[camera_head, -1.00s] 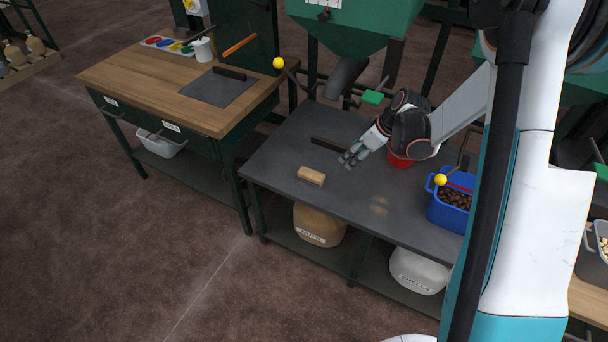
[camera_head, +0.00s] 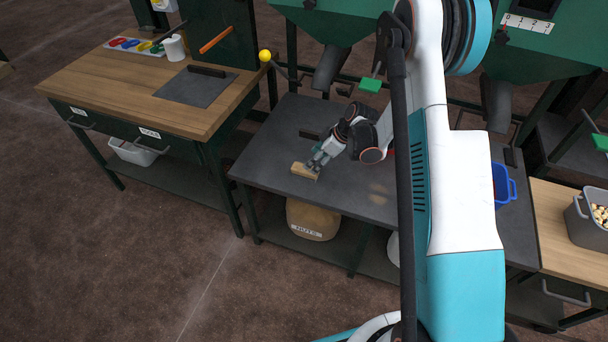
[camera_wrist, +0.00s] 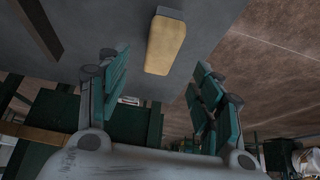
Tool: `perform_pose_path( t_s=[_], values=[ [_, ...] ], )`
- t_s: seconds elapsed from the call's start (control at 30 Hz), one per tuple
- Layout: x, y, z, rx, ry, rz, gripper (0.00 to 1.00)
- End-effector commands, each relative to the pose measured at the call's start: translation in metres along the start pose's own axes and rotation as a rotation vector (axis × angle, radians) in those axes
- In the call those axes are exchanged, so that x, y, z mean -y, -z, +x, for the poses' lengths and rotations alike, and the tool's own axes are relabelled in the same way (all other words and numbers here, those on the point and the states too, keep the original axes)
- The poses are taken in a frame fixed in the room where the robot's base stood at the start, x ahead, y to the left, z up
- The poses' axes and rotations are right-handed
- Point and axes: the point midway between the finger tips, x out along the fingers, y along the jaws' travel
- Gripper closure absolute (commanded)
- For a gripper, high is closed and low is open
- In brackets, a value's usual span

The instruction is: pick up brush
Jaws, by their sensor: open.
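The brush (camera_head: 304,171) is a small block with a tan wooden top, lying on the dark grey table (camera_head: 262,160) near its front edge. In the wrist view the brush (camera_wrist: 165,45) shows beyond the fingers, between their lines, with a grey strip at its far end. My gripper (camera_head: 314,166) is at the brush's right end in the head view. Its green-padded fingers (camera_wrist: 160,85) are spread wide with nothing between them. I cannot tell from the head view whether they touch the brush.
A dark bar (camera_head: 309,135) lies behind the brush on the table. A green-handled lever (camera_head: 370,85) and a hopper chute (camera_head: 333,68) hang above the back. A blue bin (camera_head: 502,186) stands at the right. The table left of the brush is clear.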

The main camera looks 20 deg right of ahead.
Motion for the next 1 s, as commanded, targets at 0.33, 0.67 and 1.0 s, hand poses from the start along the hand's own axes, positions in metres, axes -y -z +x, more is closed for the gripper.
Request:
perform_pose_path(
  t_s=[0.33, 0.67, 1.0],
  values=[
    [0.000, 0.000, 0.030, 0.001, 0.000, 0.000, 0.40],
    [0.001, 0.000, 0.072, 0.001, 0.000, -0.002, 0.40],
    [0.001, 0.002, 0.079, 0.001, 0.000, 0.000, 0.40]
  ],
)
